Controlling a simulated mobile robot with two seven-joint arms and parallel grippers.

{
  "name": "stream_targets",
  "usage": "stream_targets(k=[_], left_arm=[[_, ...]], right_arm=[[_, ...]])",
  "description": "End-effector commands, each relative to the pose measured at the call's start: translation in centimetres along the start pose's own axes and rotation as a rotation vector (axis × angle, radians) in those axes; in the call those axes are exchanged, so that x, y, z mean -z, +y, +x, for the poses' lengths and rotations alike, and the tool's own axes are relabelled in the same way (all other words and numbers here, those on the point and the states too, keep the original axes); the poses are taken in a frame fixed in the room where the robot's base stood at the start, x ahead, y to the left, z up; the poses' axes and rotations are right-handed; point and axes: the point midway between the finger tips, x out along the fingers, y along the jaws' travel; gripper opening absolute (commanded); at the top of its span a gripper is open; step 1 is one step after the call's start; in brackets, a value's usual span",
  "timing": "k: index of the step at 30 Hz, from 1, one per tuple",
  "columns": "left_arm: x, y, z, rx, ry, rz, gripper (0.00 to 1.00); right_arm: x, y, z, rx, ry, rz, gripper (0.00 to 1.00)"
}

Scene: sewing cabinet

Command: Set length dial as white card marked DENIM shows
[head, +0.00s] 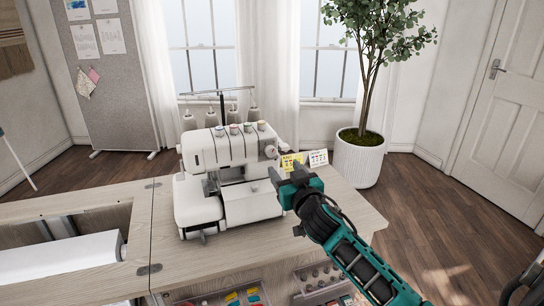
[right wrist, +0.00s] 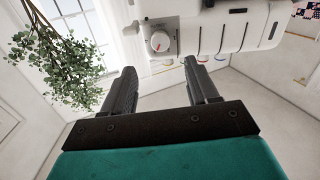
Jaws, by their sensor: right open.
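The white sewing machine (head: 222,165) stands on the wooden cabinet top. A round dial (head: 270,152) is on the upper right of the machine; in the right wrist view the dial (right wrist: 160,42) has a red mark on its face. My right gripper (head: 281,170) is open beside the machine's right end, just below the dial. In the right wrist view its open fingers (right wrist: 160,66) point toward the dial, apart from it, with nothing between them. A white card (head: 318,158) and a yellow card (head: 291,161) stand behind the gripper; their print is too small to read. My left gripper is not in view.
Thread cones (head: 253,116) stand behind the machine. A potted tree (head: 360,158) is beyond the cabinet's right end. Open drawers (head: 290,296) with small items are below the top's front edge. A white roll (head: 60,256) lies in the recess at left.

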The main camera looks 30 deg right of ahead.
Motion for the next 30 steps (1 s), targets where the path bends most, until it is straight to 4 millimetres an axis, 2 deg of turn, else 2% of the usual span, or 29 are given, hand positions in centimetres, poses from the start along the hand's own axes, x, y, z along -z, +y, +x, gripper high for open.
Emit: stream_targets(k=[1, 6, 15, 28, 30], left_arm=[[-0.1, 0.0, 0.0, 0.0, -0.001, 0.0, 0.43], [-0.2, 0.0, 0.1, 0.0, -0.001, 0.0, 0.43], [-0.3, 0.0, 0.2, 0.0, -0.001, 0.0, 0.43], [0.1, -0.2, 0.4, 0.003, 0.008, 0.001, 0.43], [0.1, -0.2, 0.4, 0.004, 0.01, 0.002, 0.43]], right_arm=[[0.2, 0.1, 1.1, -0.002, 0.002, -0.003, 0.59], [0.1, 0.0, 4.1, -0.001, 0.002, -0.003, 0.59], [0.0, 0.0, 7.7, -0.001, 0.001, -0.002, 0.59], [0.0, 0.0, 8.4, 0.001, 0.0, -0.002, 0.59], [0.0, 0.0, 8.4, 0.001, 0.0, -0.002, 0.54]])
